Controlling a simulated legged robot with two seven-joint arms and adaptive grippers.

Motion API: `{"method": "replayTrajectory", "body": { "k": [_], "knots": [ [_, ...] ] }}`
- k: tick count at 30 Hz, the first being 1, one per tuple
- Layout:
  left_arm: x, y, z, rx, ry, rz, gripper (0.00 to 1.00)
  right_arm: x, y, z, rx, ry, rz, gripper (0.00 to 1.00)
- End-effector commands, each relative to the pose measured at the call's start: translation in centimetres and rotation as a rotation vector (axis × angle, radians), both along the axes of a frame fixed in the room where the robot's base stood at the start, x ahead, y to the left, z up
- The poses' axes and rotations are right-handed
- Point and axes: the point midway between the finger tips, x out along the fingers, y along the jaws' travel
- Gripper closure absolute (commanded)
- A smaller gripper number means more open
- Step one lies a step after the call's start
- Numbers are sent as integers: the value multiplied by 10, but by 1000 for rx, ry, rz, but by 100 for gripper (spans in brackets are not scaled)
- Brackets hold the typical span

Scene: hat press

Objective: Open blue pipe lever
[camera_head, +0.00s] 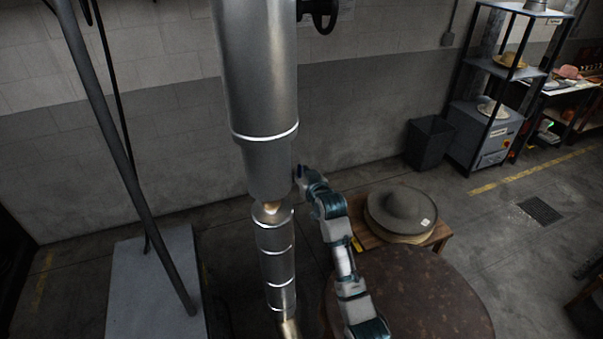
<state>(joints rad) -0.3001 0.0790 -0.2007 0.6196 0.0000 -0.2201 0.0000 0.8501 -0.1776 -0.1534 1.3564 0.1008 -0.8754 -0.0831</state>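My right arm reaches up from the bottom centre of the head view, just right of the large silver press column (259,95). My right gripper (302,174) is at the arm's far end, close beside the column's lower edge. It is small and dark there, so I cannot tell whether it is open or shut, or whether it touches anything. A small bluish patch shows at its tip, but I cannot tell a blue pipe lever apart from the gripper. My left gripper is not in view.
A dark handwheel (320,12) is at the top. A black bin (429,143) and shelves (519,72) stand farther back. A slanted dark pole (125,160) is left.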

Motion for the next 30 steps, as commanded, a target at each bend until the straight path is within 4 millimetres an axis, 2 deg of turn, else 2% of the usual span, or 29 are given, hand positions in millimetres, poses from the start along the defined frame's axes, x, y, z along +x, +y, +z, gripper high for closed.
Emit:
{"method": "replayTrajectory", "body": {
  "k": [8,21,30],
  "knots": [
    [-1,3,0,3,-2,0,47,-11,-3,1,1,2,2,65],
    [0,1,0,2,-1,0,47,-66,-24,14,2,1,1,65],
    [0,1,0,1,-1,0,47,-73,-26,16,1,3,1,65]
  ]
}}
